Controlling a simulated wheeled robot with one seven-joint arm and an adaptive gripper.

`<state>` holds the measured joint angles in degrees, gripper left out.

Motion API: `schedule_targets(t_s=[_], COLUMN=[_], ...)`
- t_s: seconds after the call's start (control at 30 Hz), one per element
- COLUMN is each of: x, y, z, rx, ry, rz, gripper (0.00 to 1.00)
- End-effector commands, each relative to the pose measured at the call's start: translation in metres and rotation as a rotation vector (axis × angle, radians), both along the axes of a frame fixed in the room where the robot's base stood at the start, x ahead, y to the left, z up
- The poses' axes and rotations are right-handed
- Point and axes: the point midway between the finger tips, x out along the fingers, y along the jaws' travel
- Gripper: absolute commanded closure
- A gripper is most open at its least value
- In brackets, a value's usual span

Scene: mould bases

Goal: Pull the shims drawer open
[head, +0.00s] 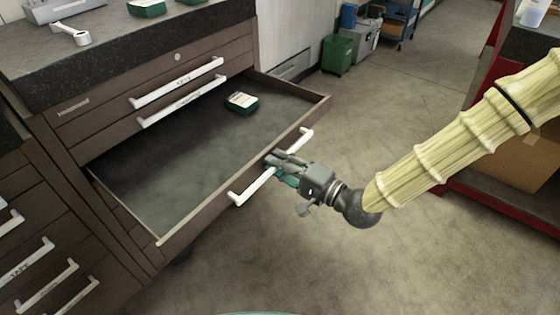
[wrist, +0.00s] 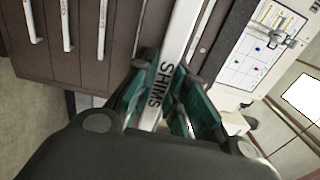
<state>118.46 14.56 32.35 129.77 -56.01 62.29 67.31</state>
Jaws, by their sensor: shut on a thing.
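The shims drawer (head: 160,243) stands far out from the brown cabinet in the head view, its inside showing. Its white handle (head: 250,188) runs along the front. My gripper (head: 282,170) is shut on the middle of this handle. In the wrist view the handle (wrist: 183,32) carries the word SHIMS and passes between the green fingers of my gripper (wrist: 165,100). A small dark green box (head: 242,103) with a pale top lies inside the drawer towards the back. The rest of the drawer floor looks bare.
Two closed drawers with white handles (head: 178,83) sit above the open one. More drawers (head: 45,280) are at the left. A red-framed bench (head: 500,205) stands at the right. The floor between is clear.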

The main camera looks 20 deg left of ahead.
Motion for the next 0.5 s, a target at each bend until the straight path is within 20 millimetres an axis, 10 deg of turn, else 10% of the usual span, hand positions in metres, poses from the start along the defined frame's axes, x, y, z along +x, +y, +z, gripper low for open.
schedule_targets(t_s=[0.1,0.13,0.23,0.5], x=[0.001,0.0009,0.0008,0.0005], y=[-0.0008,-0.0009,-0.0009,-0.0007], z=[0.0001,0.0001,0.0001,0.0], rx=[0.0,0.0,0.0,0.0], ry=[-0.001,-0.001,-0.001,0.0], rz=[-0.003,-0.003,-0.003,-0.002], gripper=[1.0,0.8,0.62,0.62])
